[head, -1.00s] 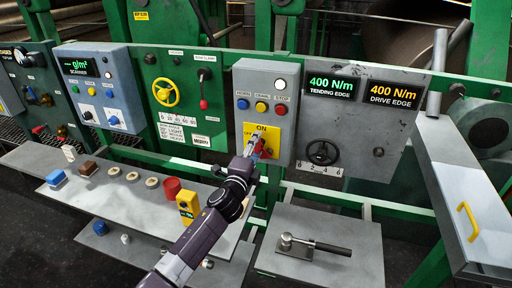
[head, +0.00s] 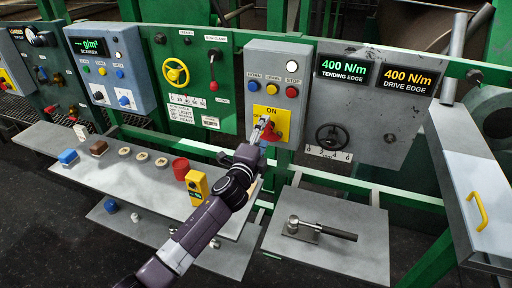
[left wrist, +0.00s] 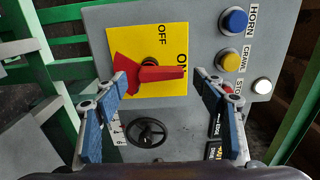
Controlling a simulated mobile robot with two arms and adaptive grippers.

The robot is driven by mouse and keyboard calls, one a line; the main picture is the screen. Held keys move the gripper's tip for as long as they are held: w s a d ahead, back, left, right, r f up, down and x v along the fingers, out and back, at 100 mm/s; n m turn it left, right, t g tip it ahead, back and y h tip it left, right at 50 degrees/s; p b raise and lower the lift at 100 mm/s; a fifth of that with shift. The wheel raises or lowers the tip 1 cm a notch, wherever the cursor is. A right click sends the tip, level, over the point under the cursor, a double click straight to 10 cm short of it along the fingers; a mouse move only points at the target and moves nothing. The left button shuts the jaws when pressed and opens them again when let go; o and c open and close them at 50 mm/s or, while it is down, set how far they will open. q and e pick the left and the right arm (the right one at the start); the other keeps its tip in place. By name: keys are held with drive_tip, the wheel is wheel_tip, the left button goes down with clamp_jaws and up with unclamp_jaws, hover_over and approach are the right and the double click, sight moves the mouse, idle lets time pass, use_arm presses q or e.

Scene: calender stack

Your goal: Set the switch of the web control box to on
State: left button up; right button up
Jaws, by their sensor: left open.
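The web control box (head: 277,75) is a grey panel with a yellow plate (left wrist: 120,40) low on its front. A red rotary switch (left wrist: 158,74) sits on this plate. In the left wrist view its handle points toward the ON label, away from the OFF label. In the head view the red switch (head: 270,136) is partly hidden behind my left gripper (head: 264,128). In the left wrist view that gripper (left wrist: 162,82) is open, its blue-grey fingers on either side of the handle; whether one touches the switch I cannot tell. My right gripper is not in view.
Blue, yellow and red buttons (head: 291,91) sit above the plate. A black handwheel (head: 332,137) is on the panel to the right. A shelf (head: 135,180) with small objects and a yellow device (head: 197,186) lies left; a plate with a hammer-like tool (head: 322,230) lies right.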

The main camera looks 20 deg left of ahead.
use_arm(q)
drive_tip(key=s, duration=0.9)
drive_tip(key=shift+s+a, duration=0.2)
drive_tip(key=shift+s, duration=0.1)
